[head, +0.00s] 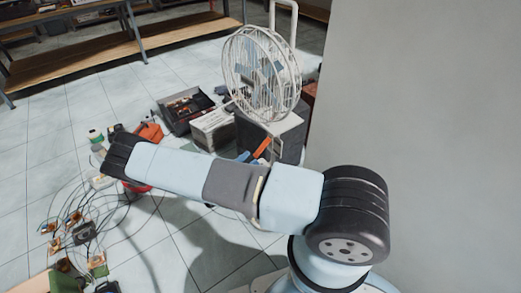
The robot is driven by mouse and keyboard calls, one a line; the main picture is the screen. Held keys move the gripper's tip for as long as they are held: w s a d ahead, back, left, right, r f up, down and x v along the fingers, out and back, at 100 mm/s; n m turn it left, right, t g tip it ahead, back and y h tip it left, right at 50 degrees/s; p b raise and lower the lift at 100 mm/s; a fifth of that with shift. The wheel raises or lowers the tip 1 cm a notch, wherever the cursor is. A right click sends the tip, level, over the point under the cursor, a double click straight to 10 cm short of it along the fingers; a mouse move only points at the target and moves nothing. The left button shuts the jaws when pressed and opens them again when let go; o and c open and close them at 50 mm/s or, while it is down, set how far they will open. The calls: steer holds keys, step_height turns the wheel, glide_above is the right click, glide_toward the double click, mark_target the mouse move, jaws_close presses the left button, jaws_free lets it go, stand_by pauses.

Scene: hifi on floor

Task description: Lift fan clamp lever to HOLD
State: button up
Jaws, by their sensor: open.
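A white caged fan (262,72) stands on a dark grey box with a pale top (285,124), right of the middle in the head view. A slim orange piece (262,148) tilts up in front of the box, with a small blue piece (243,156) beside it. The orange piece may be the clamp lever; I cannot tell for sure, and its HOLD mark cannot be read. My arm crosses the foreground and covers the area below these pieces. My gripper is not visible past the arm's dark far joint on the left.
An open black case (187,108) and a pale carton (212,130) stand left of the fan. Cables and small parts (84,232) clutter the left floor. A plain grey wall (430,110) closes off the right. A wooden shelf (75,62) stands behind, with clear tiles before it.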

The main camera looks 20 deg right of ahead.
mark_target(256, 153)
steer(key=x, duration=0.7)
steer(key=shift+d, duration=0.15)
steer(key=shift+c, duration=0.4)
jaws_close()
